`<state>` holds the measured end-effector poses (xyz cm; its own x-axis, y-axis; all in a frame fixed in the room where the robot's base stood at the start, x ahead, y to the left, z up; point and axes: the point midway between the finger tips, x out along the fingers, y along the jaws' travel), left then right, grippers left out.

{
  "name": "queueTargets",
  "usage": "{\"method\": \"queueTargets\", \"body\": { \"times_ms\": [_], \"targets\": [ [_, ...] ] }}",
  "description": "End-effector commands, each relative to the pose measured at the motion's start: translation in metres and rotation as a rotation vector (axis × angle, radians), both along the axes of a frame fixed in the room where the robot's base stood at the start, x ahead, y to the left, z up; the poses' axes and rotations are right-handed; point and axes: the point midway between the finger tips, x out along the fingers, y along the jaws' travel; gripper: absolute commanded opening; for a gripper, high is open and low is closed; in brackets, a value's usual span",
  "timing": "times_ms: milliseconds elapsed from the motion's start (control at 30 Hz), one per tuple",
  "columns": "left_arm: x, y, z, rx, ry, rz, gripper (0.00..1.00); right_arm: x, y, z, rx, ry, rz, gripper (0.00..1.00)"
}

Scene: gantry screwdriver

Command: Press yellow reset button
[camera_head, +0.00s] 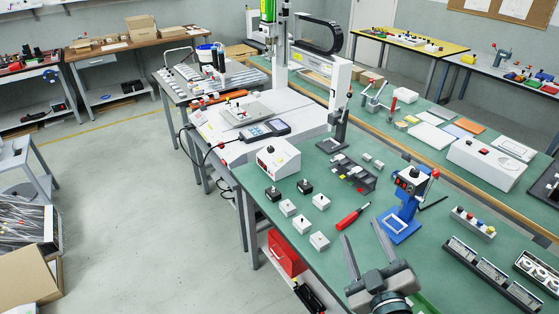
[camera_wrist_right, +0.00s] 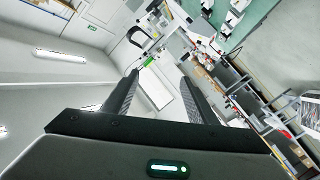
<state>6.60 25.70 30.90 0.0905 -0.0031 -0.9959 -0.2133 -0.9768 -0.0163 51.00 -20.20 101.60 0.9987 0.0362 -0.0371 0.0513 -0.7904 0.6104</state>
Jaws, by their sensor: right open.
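The gantry screwdriver machine (camera_head: 275,70) stands at the back centre, with a white base (camera_head: 215,130). A white control box (camera_head: 278,158) with a dark knob and small red marks sits in front of it on the green bench. A yellow reset button cannot be made out for certain at this size. My right gripper (camera_head: 362,232) is open and empty above the front of the bench, to the right of and nearer than the control box. Its two spread fingers also show in the right wrist view (camera_wrist_right: 158,82). My left gripper is not in view.
Several small button boxes (camera_head: 302,224), a red screwdriver (camera_head: 352,216) and a blue press (camera_head: 402,205) with a red-tipped lever lie around my right gripper. A handheld pendant (camera_head: 262,131) rests on the machine base. A grey box with coloured buttons (camera_head: 473,222) stands at right.

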Motion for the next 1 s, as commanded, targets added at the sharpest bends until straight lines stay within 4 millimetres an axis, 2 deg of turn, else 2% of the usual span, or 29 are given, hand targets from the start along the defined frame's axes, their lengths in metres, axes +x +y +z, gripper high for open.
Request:
{"method": "queueTargets", "body": {
  "times_ms": [33, 100, 167, 300, 400, 500, 733, 833, 1000],
  "targets": [
    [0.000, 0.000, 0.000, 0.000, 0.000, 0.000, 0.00, -0.010, -0.009, -0.027, 0.043, 0.100, -0.036, 0.53],
    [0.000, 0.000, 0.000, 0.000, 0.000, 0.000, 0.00, -0.026, -0.019, -0.063, 0.101, 0.237, -0.082, 0.53],
    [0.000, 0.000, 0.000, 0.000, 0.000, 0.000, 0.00, -0.043, -0.025, -0.093, 0.147, 0.353, -0.119, 0.53],
    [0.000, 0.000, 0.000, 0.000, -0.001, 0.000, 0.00, -0.093, -0.033, -0.155, 0.240, 0.614, -0.195, 0.53],
    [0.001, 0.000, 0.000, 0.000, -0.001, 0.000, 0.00, -0.129, -0.034, -0.187, 0.290, 0.770, -0.236, 0.53],
    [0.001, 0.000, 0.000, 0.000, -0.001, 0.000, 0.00, -0.161, -0.033, -0.210, 0.327, 0.898, -0.266, 0.53],
    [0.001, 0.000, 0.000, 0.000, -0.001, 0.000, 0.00, -0.221, -0.026, -0.257, 0.384, 1.136, -0.316, 0.53],
    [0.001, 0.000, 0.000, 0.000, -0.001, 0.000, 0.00, -0.236, -0.023, -0.284, 0.398, 1.211, -0.331, 0.53],
    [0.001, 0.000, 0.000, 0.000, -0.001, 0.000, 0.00, -0.235, -0.020, -0.334, 0.398, 1.249, -0.337, 0.53]
  ]
}}
